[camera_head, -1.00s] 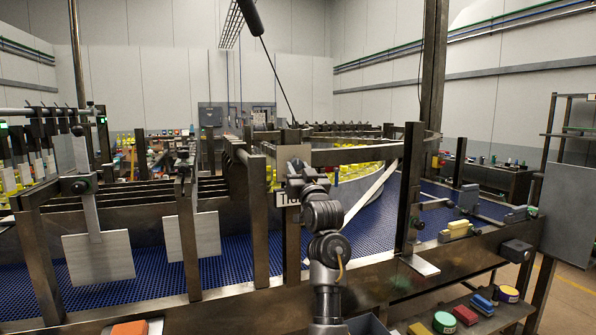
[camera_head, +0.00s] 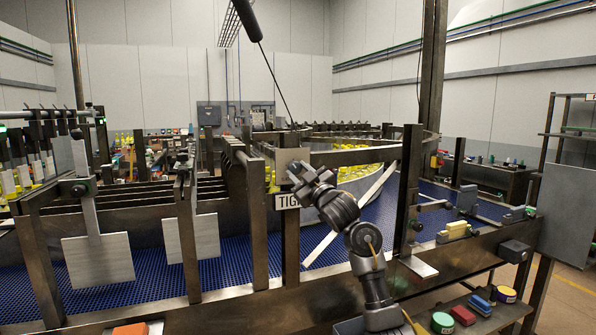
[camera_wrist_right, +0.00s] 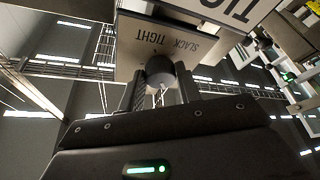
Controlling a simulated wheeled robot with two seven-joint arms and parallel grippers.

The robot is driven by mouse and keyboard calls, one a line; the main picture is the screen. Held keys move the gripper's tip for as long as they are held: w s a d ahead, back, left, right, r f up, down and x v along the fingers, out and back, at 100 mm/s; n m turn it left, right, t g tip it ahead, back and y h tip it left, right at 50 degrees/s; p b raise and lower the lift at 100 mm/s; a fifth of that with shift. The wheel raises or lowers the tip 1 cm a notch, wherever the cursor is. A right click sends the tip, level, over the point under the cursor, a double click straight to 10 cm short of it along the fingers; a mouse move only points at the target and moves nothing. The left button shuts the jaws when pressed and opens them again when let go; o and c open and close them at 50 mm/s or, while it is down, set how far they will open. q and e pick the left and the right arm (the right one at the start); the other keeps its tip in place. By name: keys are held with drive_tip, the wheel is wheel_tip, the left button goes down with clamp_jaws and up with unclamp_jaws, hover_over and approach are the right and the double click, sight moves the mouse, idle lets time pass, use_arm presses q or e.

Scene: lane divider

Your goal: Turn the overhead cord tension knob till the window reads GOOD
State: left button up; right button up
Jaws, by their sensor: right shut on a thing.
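The knob (camera_wrist_right: 160,70) is a dark round grip on a beige panel (camera_wrist_right: 140,48) printed SLACK and TIGHT in the right wrist view. My right gripper (camera_wrist_right: 160,92) has its two fingers shut on the knob. In the head view my right gripper (camera_head: 298,174) reaches up to the panel (camera_head: 286,156) on a post and hides the knob. My left gripper is not in view.
Steel posts and rails surround the panel above a blue conveyor belt (camera_head: 245,258). Grey plates (camera_head: 98,260) hang at left. A post (camera_head: 408,190) stands right of my arm. Colored items, including a green roll (camera_head: 443,322), lie on a low shelf at lower right.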

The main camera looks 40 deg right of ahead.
drive_tip(key=n+y+p, duration=0.1)
drive_tip(key=n, duration=0.2)
drive_tip(key=n+g+y, duration=0.1)
drive_tip(key=n, duration=0.2)
drive_tip(key=shift+d+r+p, duration=0.15)
drive_tip(key=shift+p, duration=0.25)
drive_tip(key=shift+y, duration=0.3)
drive_tip(key=o, duration=1)
drive_tip(key=shift+s+f+b, duration=0.25)
drive_tip(key=shift+s+b, duration=0.05)
drive_tip(key=shift+s, duration=0.15)
drive_tip(key=b+v, duration=0.3)
drive_tip(key=v, duration=0.7)
drive_tip(key=shift+r+b, duration=0.2)
drive_tip(key=shift+b, duration=0.2)
